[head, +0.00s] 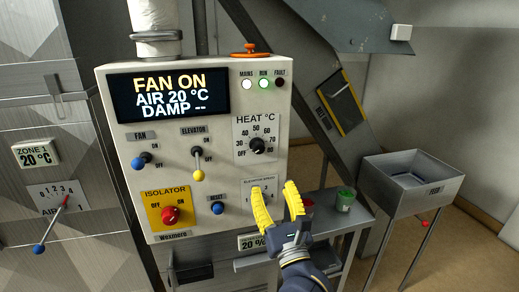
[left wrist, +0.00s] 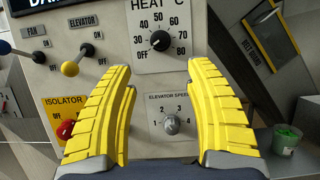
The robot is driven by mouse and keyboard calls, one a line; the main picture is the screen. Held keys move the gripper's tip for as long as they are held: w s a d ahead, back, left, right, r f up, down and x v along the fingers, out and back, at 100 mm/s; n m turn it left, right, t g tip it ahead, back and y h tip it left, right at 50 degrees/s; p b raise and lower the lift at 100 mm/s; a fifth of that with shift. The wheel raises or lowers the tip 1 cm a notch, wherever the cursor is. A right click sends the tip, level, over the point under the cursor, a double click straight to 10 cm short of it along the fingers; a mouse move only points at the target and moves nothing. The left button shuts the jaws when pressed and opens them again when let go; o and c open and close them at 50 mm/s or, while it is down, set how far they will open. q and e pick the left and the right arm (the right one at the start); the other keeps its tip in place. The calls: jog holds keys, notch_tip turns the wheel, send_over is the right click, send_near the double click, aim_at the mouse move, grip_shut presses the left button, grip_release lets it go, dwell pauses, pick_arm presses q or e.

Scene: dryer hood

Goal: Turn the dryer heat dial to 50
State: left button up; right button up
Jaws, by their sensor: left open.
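The heat dial (head: 257,146) is a black knob on the pale control panel (head: 225,120), on a white scale marked OFF and 30 to 80. It also shows in the left wrist view (left wrist: 160,41), where its pointer seems to aim at the lower left, toward OFF. My left gripper (head: 275,187) has yellow fingers spread open and empty, below the heat dial in front of the elevator speed scale. In the left wrist view the fingers (left wrist: 165,80) stand either side of the grey elevator speed knob (left wrist: 171,125), with the heat dial beyond the tips. My right gripper is out of view.
The display (head: 170,92) reads FAN ON, AIR 20 °C, DAMP --. The yellow elevator lever (head: 198,174), blue fan lever (head: 138,163), blue reset knob (head: 217,208) and red isolator (head: 170,214) lie left of the heat dial. A green-topped tub (head: 345,198) stands on the right shelf.

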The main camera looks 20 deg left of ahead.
aim_at(260, 152)
pick_arm(q)
jog(key=x, duration=1.4)
jog(key=shift+w+r, duration=0.15)
grip_shut()
